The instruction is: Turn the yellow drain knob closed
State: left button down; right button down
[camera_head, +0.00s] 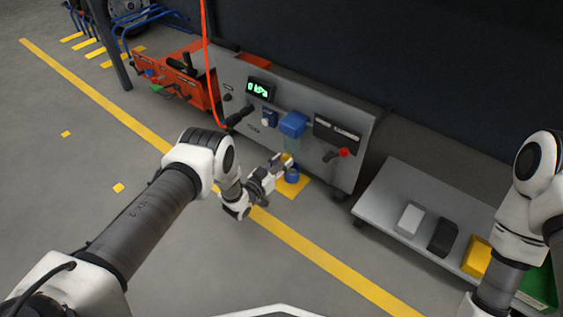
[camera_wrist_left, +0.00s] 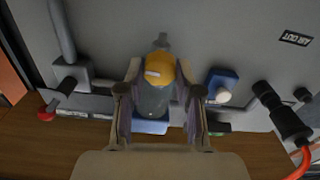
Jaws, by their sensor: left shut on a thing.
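The yellow drain knob (camera_wrist_left: 160,69) shows in the left wrist view between the two fingers of my left gripper (camera_wrist_left: 158,112). In the head view the yellow knob (camera_head: 287,158) is a small patch at the bottom of the blue-topped filter bowl (camera_head: 293,124), mostly covered by the fingers. My left gripper (camera_head: 284,163) reaches it from the front left and is shut on it. A small blue cup (camera_head: 292,175) stands on a yellow floor mark just below. My right arm comes in at the right edge; its gripper is out of frame.
An orange hose (camera_head: 205,60) hangs at the left. A low grey bench (camera_head: 390,185) with several blocks stands at the right.

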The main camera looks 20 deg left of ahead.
pick_arm(q)
jog(key=m+p, duration=0.1)
jog(key=m, duration=0.2)
jog(key=shift+r+m, duration=0.1)
jog(key=shift+m, duration=0.3)
jog(key=m+p, duration=0.1)
jog(key=m, duration=0.3)
jog(key=shift+m+p, duration=0.3)
jog(key=shift+p, duration=0.05)
jog(key=m+p, duration=0.1)
jog(key=m, duration=0.4)
jog(key=shift+d, duration=0.1)
jog(key=shift+m+p, duration=0.5)
jog(key=shift+m, duration=1.6)
jog(key=c, duration=0.8)
grip_release()
jog(key=shift+o, duration=0.2)
